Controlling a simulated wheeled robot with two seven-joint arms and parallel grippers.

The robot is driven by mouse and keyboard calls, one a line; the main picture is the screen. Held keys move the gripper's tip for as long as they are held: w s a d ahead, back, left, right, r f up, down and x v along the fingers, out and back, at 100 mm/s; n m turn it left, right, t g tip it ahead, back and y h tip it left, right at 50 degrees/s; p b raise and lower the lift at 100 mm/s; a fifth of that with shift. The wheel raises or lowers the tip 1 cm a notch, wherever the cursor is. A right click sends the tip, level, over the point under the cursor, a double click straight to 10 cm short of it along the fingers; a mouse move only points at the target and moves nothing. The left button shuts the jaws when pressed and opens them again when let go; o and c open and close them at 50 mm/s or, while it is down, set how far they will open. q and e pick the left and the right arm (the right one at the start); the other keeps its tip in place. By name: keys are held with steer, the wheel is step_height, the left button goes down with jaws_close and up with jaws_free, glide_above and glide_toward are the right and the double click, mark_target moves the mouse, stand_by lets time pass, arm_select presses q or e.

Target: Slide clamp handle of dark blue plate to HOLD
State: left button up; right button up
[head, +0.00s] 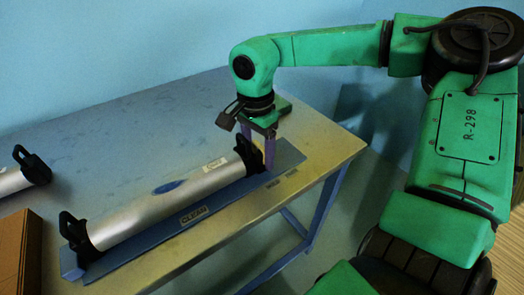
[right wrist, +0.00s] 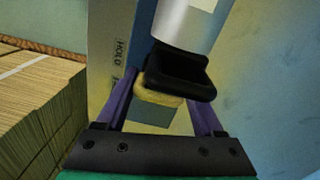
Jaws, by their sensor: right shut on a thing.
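The dark blue plate (head: 190,222) lies along the front of the table. A silver roll (head: 180,200) with black end brackets rests on it. HOLD also shows in the right wrist view (right wrist: 121,52). My right gripper (head: 264,150) points down at the right end, beyond the right bracket (head: 245,152). My left gripper is out of view.
Another silver roll with a black bracket (head: 32,166) lies at the left. A brown box (head: 20,255) stands at the lower left, in front of it. The blue worn tabletop behind the plate is clear. A stack of kraft-coloured sheets (right wrist: 35,110) shows in the right wrist view.

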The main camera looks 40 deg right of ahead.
steer(key=shift+a, duration=0.35)
steer(key=o, duration=1.5)
steer(key=shift+a+r, duration=0.1)
steer(key=shift+w+r, duration=0.1)
steer(key=shift+r, duration=0.25)
step_height(320, 180, up, 14)
steer(key=p, duration=0.1)
steer(key=shift+w+p, duration=0.15)
steer(key=shift+p, duration=0.15)
steer(key=shift+f, duration=0.1)
